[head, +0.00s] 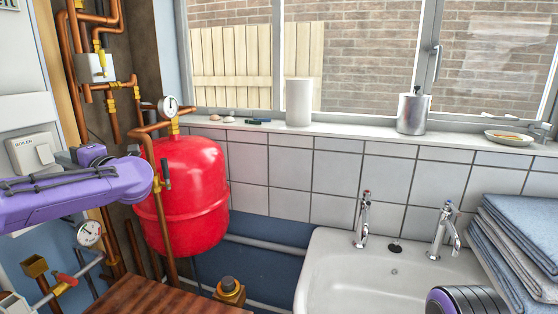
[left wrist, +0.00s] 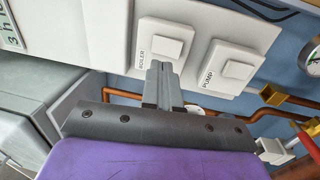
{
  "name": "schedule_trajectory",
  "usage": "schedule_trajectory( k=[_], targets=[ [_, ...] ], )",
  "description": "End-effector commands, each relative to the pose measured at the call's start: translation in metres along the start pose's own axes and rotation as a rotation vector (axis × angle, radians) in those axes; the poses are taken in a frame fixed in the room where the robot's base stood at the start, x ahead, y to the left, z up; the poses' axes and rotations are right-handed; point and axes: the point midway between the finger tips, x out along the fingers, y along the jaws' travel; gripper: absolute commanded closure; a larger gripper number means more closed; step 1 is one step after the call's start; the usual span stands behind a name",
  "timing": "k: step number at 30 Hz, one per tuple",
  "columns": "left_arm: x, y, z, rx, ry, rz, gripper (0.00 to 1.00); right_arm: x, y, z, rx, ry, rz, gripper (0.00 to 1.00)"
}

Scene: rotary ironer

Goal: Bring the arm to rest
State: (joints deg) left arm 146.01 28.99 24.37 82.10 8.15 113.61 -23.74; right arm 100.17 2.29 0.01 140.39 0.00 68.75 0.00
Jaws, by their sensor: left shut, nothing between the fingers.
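My left arm comes in from the left in the head view, with its purple link level in front of the pipes. My left gripper (head: 66,157) is close to the white boiler switch (head: 44,153) on the wall. In the left wrist view, the dark grey fingers of the gripper (left wrist: 162,78) are together with nothing between them. Their tips overlap the lower edge of the boiler switch (left wrist: 164,44); I cannot tell whether they touch it. The pump switch (left wrist: 236,69) is to the right of the fingers.
A red tank (head: 190,200) with a gauge (head: 168,106) and copper pipes stand close beside the left arm. A wooden top (head: 165,298) lies below. A white sink (head: 375,275) and folded blue towels (head: 520,235) are at the right. A grey box (left wrist: 35,105) is left of the gripper.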

Motion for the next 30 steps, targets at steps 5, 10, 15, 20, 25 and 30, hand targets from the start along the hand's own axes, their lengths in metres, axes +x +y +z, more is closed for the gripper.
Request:
schedule_trajectory(
  k=[5, 10, 15, 20, 25, 30],
  targets=[
    [-0.038, -0.001, -0.002, -0.001, 0.001, 0.004, 1.00, 0.013, -0.002, 0.005, 0.001, 0.002, -0.001, 0.57],
    [-0.058, 0.001, -0.002, -0.001, 0.003, 0.001, 1.00, 0.017, -0.002, 0.006, 0.001, 0.002, -0.001, 0.57],
    [-0.064, 0.002, -0.001, 0.000, 0.001, 0.000, 1.00, 0.017, -0.002, 0.006, 0.001, 0.002, -0.001, 0.57],
    [-0.064, 0.002, -0.001, 0.000, 0.001, 0.000, 1.00, 0.017, -0.002, 0.006, 0.001, 0.002, -0.001, 0.57],
    [-0.059, 0.002, -0.001, -0.001, 0.002, -0.001, 1.00, 0.015, -0.002, 0.005, 0.001, 0.002, -0.001, 0.57],
    [-0.039, 0.003, -0.001, 0.000, 0.003, -0.004, 1.00, 0.008, -0.001, 0.002, 0.001, 0.002, -0.001, 0.57]
  ],
)
